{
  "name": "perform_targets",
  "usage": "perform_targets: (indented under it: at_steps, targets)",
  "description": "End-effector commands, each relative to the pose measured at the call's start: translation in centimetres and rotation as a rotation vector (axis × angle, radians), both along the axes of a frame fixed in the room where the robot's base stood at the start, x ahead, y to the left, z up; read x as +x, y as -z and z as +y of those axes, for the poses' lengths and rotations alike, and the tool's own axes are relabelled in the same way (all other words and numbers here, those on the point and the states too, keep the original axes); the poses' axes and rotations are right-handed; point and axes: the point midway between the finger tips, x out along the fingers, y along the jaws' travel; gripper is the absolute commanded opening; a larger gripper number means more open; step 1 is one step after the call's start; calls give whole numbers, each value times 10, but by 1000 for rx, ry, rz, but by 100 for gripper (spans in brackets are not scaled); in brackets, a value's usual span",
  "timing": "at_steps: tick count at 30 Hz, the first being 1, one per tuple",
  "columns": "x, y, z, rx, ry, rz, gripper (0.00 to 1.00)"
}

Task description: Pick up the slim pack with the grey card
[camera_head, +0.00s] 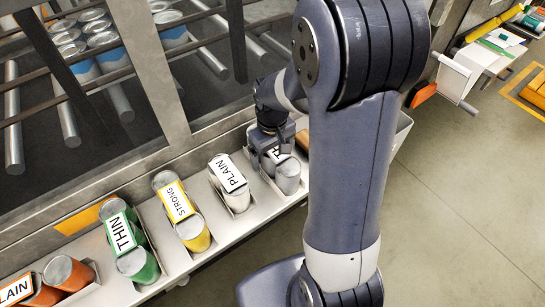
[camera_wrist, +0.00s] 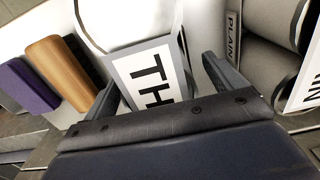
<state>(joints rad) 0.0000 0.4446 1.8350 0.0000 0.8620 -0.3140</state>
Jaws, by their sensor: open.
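The slim pack with the grey card (camera_wrist: 147,66) shows in the wrist view as pale cans under a grey-edged card; "TH" is readable and the rest is hidden. In the head view its grey can end (camera_head: 288,177) shows at the right end of the row, with most of its card hidden by my gripper (camera_head: 268,157). In the wrist view the two fingers of my gripper (camera_wrist: 160,76) are apart, one on each side of the card. I cannot tell whether they touch the pack.
To the left in the head view stand a white PLAIN pack (camera_head: 229,177), a yellow STRONG pack (camera_head: 178,203), a green THIN pack (camera_head: 123,235) and an orange PLAIN pack (camera_head: 66,272). A brown block (camera_wrist: 62,70) and a purple block (camera_wrist: 28,86) show in the wrist view.

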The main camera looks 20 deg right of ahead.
Motion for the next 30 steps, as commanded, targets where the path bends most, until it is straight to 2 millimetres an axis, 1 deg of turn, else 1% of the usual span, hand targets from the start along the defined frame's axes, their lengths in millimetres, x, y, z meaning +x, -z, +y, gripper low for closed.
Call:
perform_targets:
  at_steps: [1,3,5,13,30]
  targets:
    - [-1,7,0,0,0,4,89]
    - [-1,14,0,0,0,4,89]
    - [-1,18,0,0,0,2,89]
    - [0,20,0,0,0,0,89]
    - [0,20,0,0,0,0,42]
